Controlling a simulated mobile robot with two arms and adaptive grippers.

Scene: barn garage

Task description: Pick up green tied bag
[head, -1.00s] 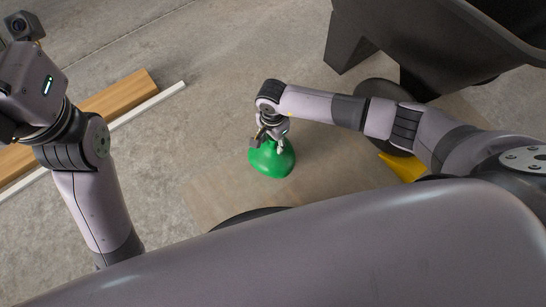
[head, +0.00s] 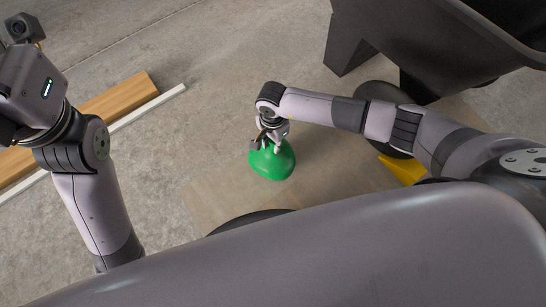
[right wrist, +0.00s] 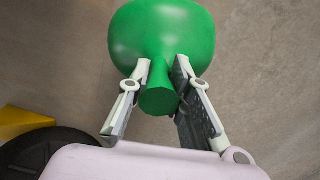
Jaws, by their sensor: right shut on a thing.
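The green tied bag (head: 273,162) is a round, smooth bag in the middle of the head view, over the bare floor. My right gripper (head: 266,144) is above it with its fingers at the bag's top. In the right wrist view, the bag (right wrist: 163,35) has its tied neck between the two fingers of the right gripper (right wrist: 162,66), which is shut on it. I cannot tell whether the bag still touches the floor. My left arm comes in at the left of the head view, and its fingers are not visible.
A dark wheelbarrow-like tub (head: 440,45) stands at the upper right, with a yellow piece (head: 403,168) under my right arm. A wooden plank (head: 118,95) and a white strip (head: 150,105) lie at the left. The floor between is clear.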

